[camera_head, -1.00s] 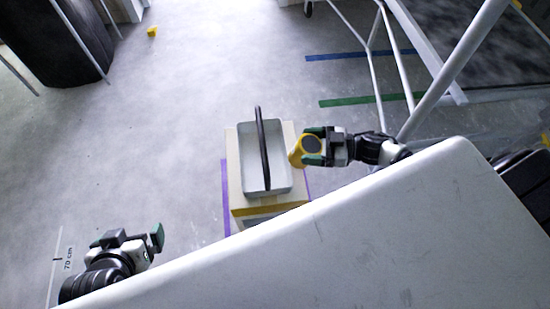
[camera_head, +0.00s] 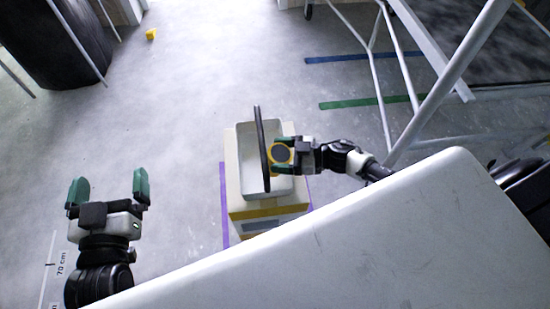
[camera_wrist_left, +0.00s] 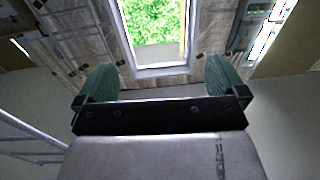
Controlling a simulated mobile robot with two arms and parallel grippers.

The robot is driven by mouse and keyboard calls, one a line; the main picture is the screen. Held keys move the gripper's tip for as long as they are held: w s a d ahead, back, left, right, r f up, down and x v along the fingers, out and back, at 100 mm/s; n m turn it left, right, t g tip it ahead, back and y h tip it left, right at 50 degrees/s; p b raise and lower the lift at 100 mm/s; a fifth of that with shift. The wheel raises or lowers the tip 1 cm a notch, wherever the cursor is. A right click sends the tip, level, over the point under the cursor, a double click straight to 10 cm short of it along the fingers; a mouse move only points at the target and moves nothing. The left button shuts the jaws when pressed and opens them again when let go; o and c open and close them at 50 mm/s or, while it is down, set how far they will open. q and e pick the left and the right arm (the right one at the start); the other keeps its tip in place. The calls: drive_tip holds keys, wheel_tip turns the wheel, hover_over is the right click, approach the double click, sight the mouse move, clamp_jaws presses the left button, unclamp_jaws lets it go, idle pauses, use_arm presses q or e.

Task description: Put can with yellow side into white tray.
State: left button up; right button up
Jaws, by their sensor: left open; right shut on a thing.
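The can with the yellow side (camera_head: 280,153) shows in the head view with its dark round end up and a yellow rim. My right gripper (camera_head: 280,154) is shut on it and holds it over the right part of the white tray (camera_head: 283,188). I cannot tell how high above the tray floor the can is. The tray has a dark upright handle (camera_head: 262,150) across it, just left of the can. My left gripper (camera_head: 107,190) is open and empty, far left of the tray. Its two green fingers also show apart in the left wrist view (camera_wrist_left: 161,85).
The tray stands on a box (camera_head: 234,195) with a yellow band. A large white panel (camera_head: 350,225) fills the lower right. A white metal frame (camera_head: 440,100) stands at the upper right. A small yellow object (camera_head: 151,34) lies on the far floor.

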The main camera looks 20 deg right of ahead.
use_arm(q)
wheel_tip(320, 180, down, 6)
drive_tip(key=s+a+g+y+p, duration=0.2)
drive_tip(key=s+g, duration=0.1)
drive_tip(key=g, duration=0.3)
use_arm(e)
drive_tip(key=h, duration=0.1)
drive_tip(key=w+a+r+g+h, duration=0.1)
drive_tip(key=shift+a+g+h, duration=0.15)
drive_tip(key=shift+g+h, duration=0.15)
drive_tip(key=shift+h, duration=0.1)
wheel_tip(320, 180, down, 3)
drive_tip(key=shift+s+b, duration=0.1)
drive_tip(key=shift+b, duration=0.75)
use_arm(q)
drive_tip(key=w+r+t, duration=0.1)
drive_tip(key=d+r+t+h, duration=0.1)
drive_tip(key=r+t, duration=0.1)
drive_tip(key=w+r+t, duration=0.1)
drive_tip(key=shift+w+d+r+t+h, duration=0.2)
drive_tip(key=shift+w+d+t+h, duration=0.1)
drive_tip(key=shift+w+h, duration=0.1)
use_arm(e)
drive_tip(key=shift+f, duration=0.1)
drive_tip(key=o, duration=1.2)
drive_tip(key=shift+f, duration=0.1)
drive_tip(key=shift+c, duration=0.2)
use_arm(q)
drive_tip(key=shift+r, duration=0.1)
